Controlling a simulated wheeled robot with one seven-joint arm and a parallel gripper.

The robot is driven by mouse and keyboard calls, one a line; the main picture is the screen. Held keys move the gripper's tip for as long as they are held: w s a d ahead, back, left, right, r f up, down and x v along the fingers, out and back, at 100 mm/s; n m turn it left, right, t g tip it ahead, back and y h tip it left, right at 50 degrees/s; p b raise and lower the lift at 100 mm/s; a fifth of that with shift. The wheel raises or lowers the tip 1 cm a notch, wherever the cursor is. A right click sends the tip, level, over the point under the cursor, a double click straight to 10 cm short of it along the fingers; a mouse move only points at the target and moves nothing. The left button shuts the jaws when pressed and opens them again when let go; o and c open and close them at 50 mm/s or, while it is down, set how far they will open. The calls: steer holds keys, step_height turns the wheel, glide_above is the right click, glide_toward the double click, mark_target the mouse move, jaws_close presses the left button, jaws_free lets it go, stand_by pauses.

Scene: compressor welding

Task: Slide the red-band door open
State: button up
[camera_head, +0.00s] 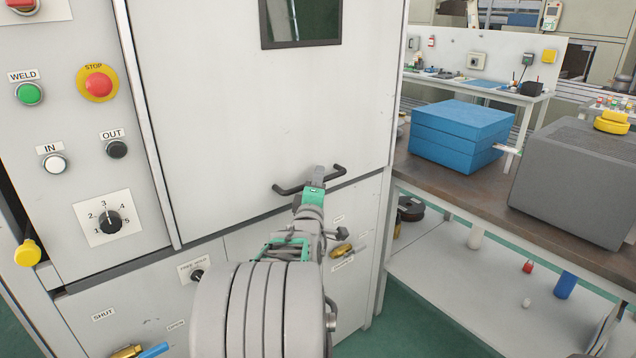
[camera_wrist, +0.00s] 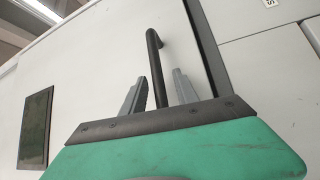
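A large pale cabinet door (camera_head: 255,110) with a small dark window (camera_head: 300,22) fills the middle of the head view. Its black bar handle (camera_head: 287,190) is near the lower edge. I see no red band on the visible part of the door. My gripper (camera_head: 317,178) is at the handle, its green body just in front of the door. In the wrist view, the handle (camera_wrist: 156,65) runs between the two grey fingers of my gripper (camera_wrist: 160,88), with a gap visible on both sides. The fingers are open around it. The window (camera_wrist: 36,128) shows at left.
A control panel with a green weld button (camera_head: 29,94), red stop button (camera_head: 98,84) and dial (camera_head: 110,221) is left of the door. At right, a workbench (camera_head: 455,185) holds a blue box (camera_head: 455,140) and a grey box (camera_head: 575,185).

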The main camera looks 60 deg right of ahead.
jaws_close()
stand_by(0.3)
steer(key=shift+f, duration=0.1)
stand_by(1.0)
